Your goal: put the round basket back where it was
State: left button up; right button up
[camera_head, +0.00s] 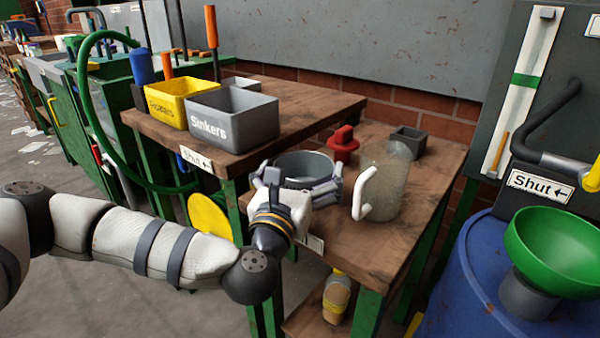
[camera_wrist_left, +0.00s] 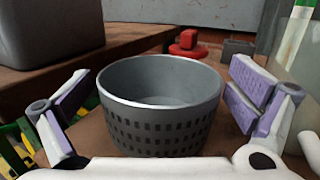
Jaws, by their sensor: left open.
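The round basket (camera_head: 304,167) is grey with a perforated side. It stands upright on the lower wooden table (camera_head: 390,240), and it fills the middle of the left wrist view (camera_wrist_left: 160,125). My left gripper (camera_head: 300,184) is open at the basket. In the left wrist view its two fingers (camera_wrist_left: 158,108) stand to either side of the basket, with gaps between the pads and the wall. The basket looks empty, though its bottom is partly hidden. My right gripper is in neither view.
A clear pitcher with a white handle (camera_head: 388,190) stands close right of the basket. A red object (camera_head: 343,145) and a small grey box (camera_head: 408,142) are behind. A higher table at left holds the grey Sinkers bin (camera_head: 233,120) and a yellow bin (camera_head: 170,98). A green funnel (camera_head: 555,250) stands right.

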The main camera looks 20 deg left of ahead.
pick_arm(q)
jog(key=shift+s+r, duration=0.15)
jog(key=shift+r, duration=0.05)
jog(key=s+f, duration=0.1)
jog(key=s, duration=1)
jog(key=shift+s+d, duration=0.25)
jog(key=shift+s, duration=0.1)
